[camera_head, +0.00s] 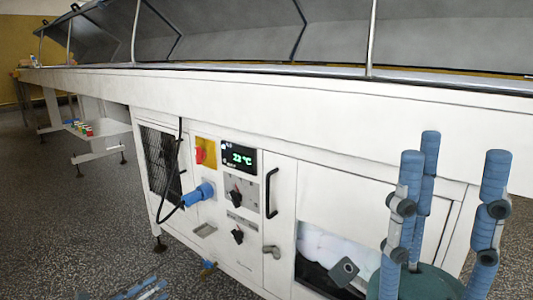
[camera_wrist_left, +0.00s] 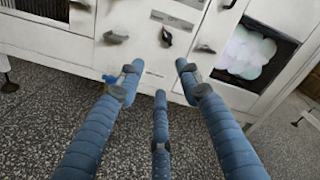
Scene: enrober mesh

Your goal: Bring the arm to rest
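My left gripper (camera_head: 142,290) shows only as blue fingertips at the bottom edge of the head view, over the floor in front of the machine. In the left wrist view it (camera_wrist_left: 158,78) has three blue segmented fingers spread apart, with nothing between them. The machine's white front lies beyond the fingertips. My right gripper (camera_head: 452,165) stands at the lower right of the head view with its three blue fingers pointing up. Its fingers are spread and empty, in front of the cabinet's right part.
The long white machine (camera_head: 270,105) fills the middle. Its front has a display (camera_head: 238,157) reading 23 °C, a yellow and red switch (camera_head: 206,152), a blue plug (camera_head: 199,194) with a cable, and a black handle (camera_head: 272,193). Speckled floor (camera_head: 70,220) is open at left.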

